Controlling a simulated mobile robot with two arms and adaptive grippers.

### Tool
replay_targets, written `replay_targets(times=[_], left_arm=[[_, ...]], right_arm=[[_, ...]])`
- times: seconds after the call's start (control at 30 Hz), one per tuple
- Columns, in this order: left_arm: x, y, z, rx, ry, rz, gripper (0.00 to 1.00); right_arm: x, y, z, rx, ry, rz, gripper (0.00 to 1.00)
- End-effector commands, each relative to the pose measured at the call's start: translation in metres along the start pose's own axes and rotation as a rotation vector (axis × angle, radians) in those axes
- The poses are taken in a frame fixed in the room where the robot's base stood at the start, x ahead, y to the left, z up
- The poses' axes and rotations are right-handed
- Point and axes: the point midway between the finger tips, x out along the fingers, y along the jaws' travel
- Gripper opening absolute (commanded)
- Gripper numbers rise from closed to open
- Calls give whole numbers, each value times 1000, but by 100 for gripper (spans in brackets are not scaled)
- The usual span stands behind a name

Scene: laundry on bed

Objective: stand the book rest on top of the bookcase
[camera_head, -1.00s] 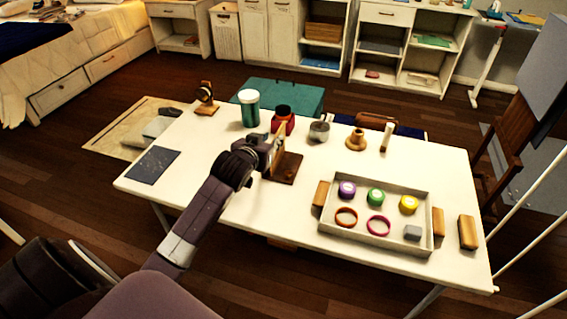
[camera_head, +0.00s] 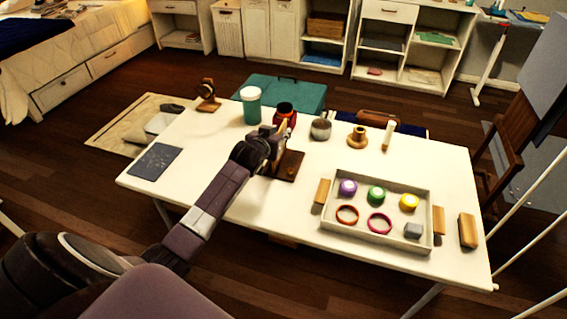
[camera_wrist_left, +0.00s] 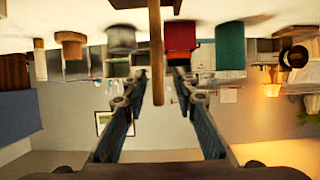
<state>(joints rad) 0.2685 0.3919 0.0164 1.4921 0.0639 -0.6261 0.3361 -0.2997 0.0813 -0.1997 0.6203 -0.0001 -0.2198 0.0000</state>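The book rest (camera_head: 289,168) is a brown wooden piece with a flat base and an upright part, standing on the white table. My left gripper (camera_head: 275,140) is at its upright part, which it partly hides in the head view. In the left wrist view, which appears upside down, the wooden upright (camera_wrist_left: 156,45) lies between the two fingers (camera_wrist_left: 159,78). The fingers are open, with a gap visible on each side of the wood. White shelf units stand at the back; the open one (camera_head: 408,53) may be the bookcase. My right gripper is not in view.
A dark slate (camera_head: 155,161) lies left, with bare table between.

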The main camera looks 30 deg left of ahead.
Motion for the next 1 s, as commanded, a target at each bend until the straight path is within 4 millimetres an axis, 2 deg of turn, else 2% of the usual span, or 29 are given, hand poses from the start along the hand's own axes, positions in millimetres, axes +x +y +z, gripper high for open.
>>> replay_targets(times=[0.1, 0.33, 1.0], left_arm=[[0, 0, 0, 0, 0, 0, 26], [0, 0, 0, 0, 0, 0, 1], [-1, 0, -3, -1, 4, 1, 0]], right_arm=[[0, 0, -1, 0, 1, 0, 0], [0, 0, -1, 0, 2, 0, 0], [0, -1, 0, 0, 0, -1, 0]])
